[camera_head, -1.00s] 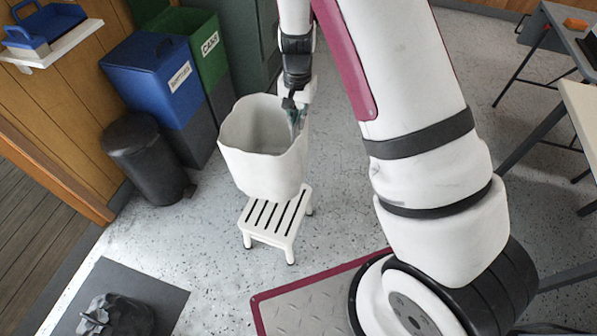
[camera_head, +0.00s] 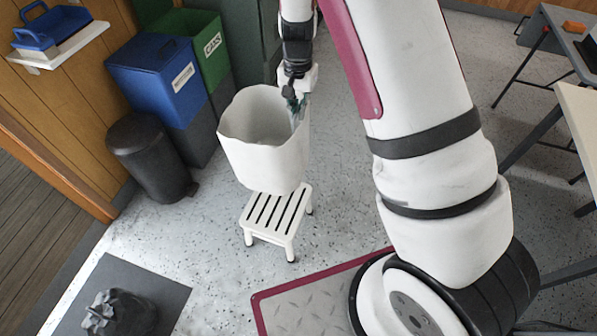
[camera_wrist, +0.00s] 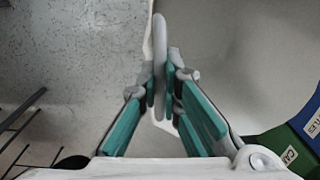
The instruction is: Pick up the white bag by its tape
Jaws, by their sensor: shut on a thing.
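The white bag (camera_head: 265,162) is open-topped with a wavy rim and hangs upright by its right side, in front of my column. My gripper (camera_head: 295,104) is at the bag's right rim. In the wrist view my gripper (camera_wrist: 161,85), with green pads, is shut on a pale upright strip (camera_wrist: 160,45), which looks like the bag's tape. The bag's pale inside (camera_wrist: 235,55) fills the right of that view. In the head view the tape is hidden by the fingers. The bag's underside overlaps the stool in the picture and looks just above it.
A white slatted stool (camera_head: 277,217) stands below the bag. A black bin (camera_head: 150,158), a blue bin (camera_head: 155,85) and a green bin (camera_head: 205,50) stand at left. A black bag (camera_head: 120,312) lies on a dark mat (camera_head: 165,283). Tables (camera_head: 560,30) stand at right.

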